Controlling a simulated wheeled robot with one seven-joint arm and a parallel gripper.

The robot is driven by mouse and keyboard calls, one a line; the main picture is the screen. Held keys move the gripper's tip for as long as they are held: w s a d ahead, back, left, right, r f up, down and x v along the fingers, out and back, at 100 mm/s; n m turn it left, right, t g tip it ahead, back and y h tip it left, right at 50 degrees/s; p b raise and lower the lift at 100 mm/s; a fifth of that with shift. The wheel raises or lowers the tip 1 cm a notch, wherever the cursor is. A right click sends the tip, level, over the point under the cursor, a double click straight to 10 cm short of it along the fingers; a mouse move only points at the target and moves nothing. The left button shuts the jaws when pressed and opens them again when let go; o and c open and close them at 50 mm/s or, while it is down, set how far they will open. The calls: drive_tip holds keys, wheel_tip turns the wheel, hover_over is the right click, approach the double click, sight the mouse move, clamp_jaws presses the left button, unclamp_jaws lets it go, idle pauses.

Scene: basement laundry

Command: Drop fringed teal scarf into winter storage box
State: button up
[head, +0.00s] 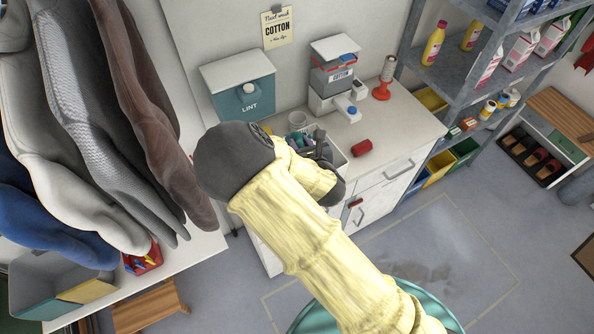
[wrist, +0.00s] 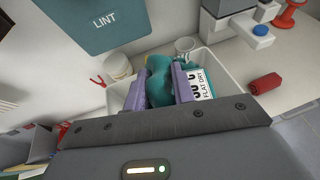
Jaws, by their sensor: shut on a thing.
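In the wrist view, my gripper (wrist: 160,88) has its two purple fingers closed on a bunched teal cloth (wrist: 158,66), which looks like the scarf. No fringe can be made out. The cloth is over or inside a white bin (wrist: 219,64) on the counter; I cannot tell whether it touches the bin. A card reading "FLAT DRY" (wrist: 203,84) is beside the right finger. In the head view, my arm hides much of the gripper and the white bin (head: 338,160). No box is legibly marked winter storage; a grey open box (head: 38,275) stands at lower left.
A red roll (head: 362,148) lies on the counter (head: 400,125) right of the bin. Hanging garments (head: 110,110) fill the left. Shelving (head: 440,75) stands at right.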

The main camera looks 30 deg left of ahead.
drive_tip(key=f+b, duration=0.1)
drive_tip(key=f, duration=0.1)
drive_tip(key=f+b, duration=0.2)
drive_tip(key=f, duration=0.1)
drive_tip(key=shift+w+f+b, duration=0.25)
drive_tip(key=shift+f+b, duration=0.05)
drive_tip(key=shift+b, duration=0.05)
drive_tip(key=o, duration=1.1)
drive_tip(key=shift+s+d, duration=0.1)
